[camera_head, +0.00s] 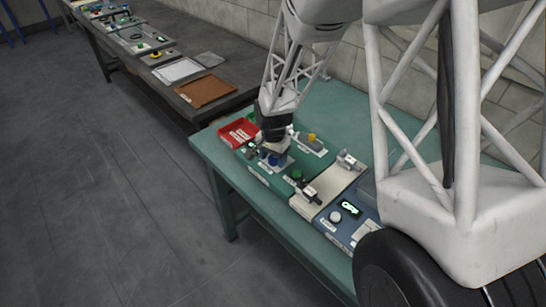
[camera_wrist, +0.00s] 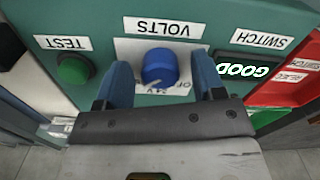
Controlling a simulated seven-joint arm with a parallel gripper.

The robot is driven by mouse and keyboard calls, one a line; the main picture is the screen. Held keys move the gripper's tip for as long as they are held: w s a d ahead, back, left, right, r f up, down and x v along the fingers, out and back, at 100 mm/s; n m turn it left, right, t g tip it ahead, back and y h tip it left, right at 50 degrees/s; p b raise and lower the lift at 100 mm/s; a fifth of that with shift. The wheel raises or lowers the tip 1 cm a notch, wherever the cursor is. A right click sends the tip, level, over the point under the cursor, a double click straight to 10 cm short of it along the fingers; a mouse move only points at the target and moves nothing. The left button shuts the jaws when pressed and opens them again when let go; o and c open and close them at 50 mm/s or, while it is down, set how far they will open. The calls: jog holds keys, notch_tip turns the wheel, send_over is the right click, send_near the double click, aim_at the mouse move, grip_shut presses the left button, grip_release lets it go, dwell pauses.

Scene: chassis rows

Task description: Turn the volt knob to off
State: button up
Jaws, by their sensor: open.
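The blue volt knob (camera_wrist: 158,66) is on a green panel, under an upside-down VOLTS label (camera_wrist: 163,27) in the wrist view. Part of an OFF mark shows at its lower right and a 24 V mark below it, both partly covered by my gripper. A pale line shows on the knob's lower part; its exact direction is hard to tell. My gripper (camera_wrist: 160,72) is open, with one blue finger on each side of the knob and gaps showing between. In the head view the knob (camera_head: 273,160) sits just below my gripper (camera_head: 272,150).
A green TEST button (camera_wrist: 73,69) is left of the knob in the wrist view. A lit GOOD display (camera_wrist: 243,70) and a red tray (camera_wrist: 285,85) are at right. In the head view, a beige fixture (camera_head: 325,188) and a blue unit (camera_head: 345,215) stand nearby on the green table.

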jog(key=shift+c, duration=0.3)
jog(key=c, duration=0.9)
jog(key=shift+o, duration=0.2)
jog(key=shift+n, duration=0.4)
jog(key=n, duration=0.8)
jog(key=shift+d+n, duration=0.1)
jog(key=shift+n, duration=0.3)
jog(key=n, duration=1)
jog(key=shift+w, duration=0.1)
jog(key=shift+n, duration=0.3)
